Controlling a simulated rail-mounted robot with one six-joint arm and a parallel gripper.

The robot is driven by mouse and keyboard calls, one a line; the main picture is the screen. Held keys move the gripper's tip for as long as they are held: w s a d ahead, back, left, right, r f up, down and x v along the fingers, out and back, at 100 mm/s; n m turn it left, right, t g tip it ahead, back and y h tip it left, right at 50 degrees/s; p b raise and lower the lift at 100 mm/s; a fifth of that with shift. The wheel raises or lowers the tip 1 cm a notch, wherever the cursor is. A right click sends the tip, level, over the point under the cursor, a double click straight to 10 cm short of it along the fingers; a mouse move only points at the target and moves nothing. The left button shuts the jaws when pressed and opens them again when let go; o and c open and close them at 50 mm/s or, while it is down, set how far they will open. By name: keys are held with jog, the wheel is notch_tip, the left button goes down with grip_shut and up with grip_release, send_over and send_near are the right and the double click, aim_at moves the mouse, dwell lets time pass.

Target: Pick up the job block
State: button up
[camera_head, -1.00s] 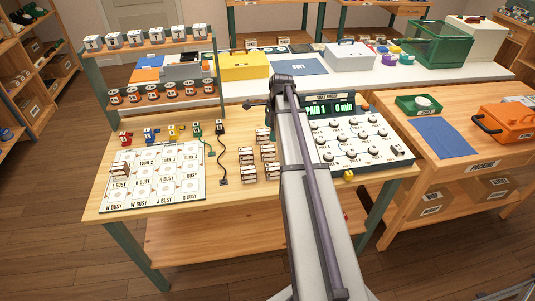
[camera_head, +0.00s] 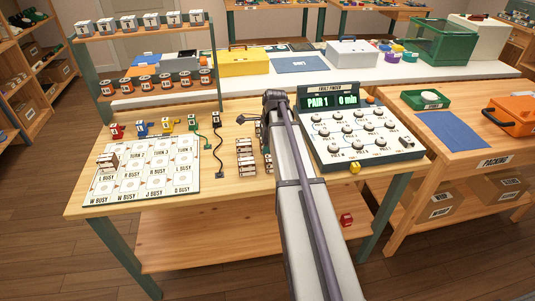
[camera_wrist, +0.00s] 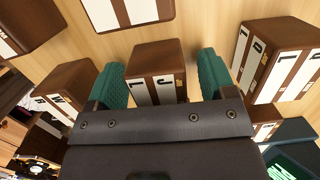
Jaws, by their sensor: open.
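Brown job blocks with white lettered labels stand in a cluster (camera_head: 246,158) on the wooden table, partly hidden behind my arm in the head view. In the wrist view my gripper (camera_wrist: 161,70) is open, with its two green fingers on either side of one job block (camera_wrist: 156,62). The block sits between the fingers, with small gaps on both sides. Its lower part is hidden by the gripper body. I cannot tell the height of the fingers against it. My gripper's fingers are not visible in the head view.
Other blocks stand close by, at the right (camera_wrist: 275,58) and top (camera_wrist: 125,10) of the wrist view. A labelled white board (camera_head: 148,172) lies left, with a block (camera_head: 107,160) on it. The fault finder panel (camera_head: 358,130) stands right of my arm.

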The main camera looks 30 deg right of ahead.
jog(key=c, duration=1)
notch_tip(320, 180, up, 10)
jog(key=p, duration=1)
jog(key=shift+r+p, duration=0.2)
jog(key=shift+p, duration=0.2)
jog(key=shift+f, duration=0.1)
